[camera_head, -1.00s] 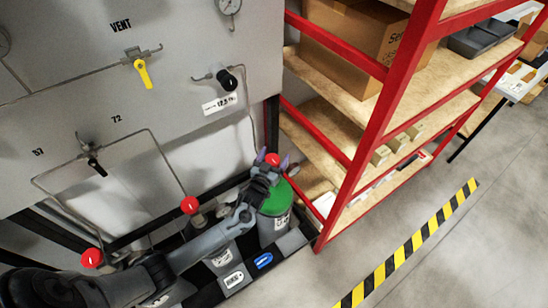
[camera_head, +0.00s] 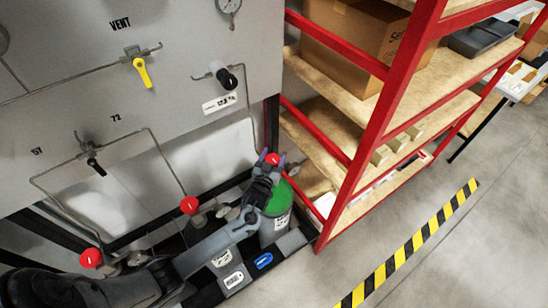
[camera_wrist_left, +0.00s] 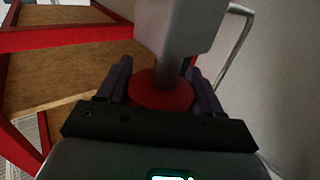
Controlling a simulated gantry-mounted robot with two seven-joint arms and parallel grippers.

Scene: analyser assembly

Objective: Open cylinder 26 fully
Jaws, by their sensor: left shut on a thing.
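The gas cylinder at the right end of the row has a green top (camera_head: 281,198) and a red valve knob (camera_head: 272,160); I cannot read the number 26 on it. My left gripper (camera_head: 273,164) is shut on that red knob, its purple fingers on either side. In the left wrist view the red knob (camera_wrist_left: 160,92) sits between the fingers of the left gripper (camera_wrist_left: 162,85), below a grey valve body (camera_wrist_left: 178,25). My forearm and wrist hide part of the cylinder. My right gripper is in neither view.
Two more red knobs (camera_head: 189,205) (camera_head: 91,258) stand to the left. A grey panel (camera_head: 60,130) with a yellow VENT handle (camera_head: 143,73) rises behind. A red-framed shelf (camera_head: 375,140) stands close on the right; open floor (camera_head: 470,250) lies beyond.

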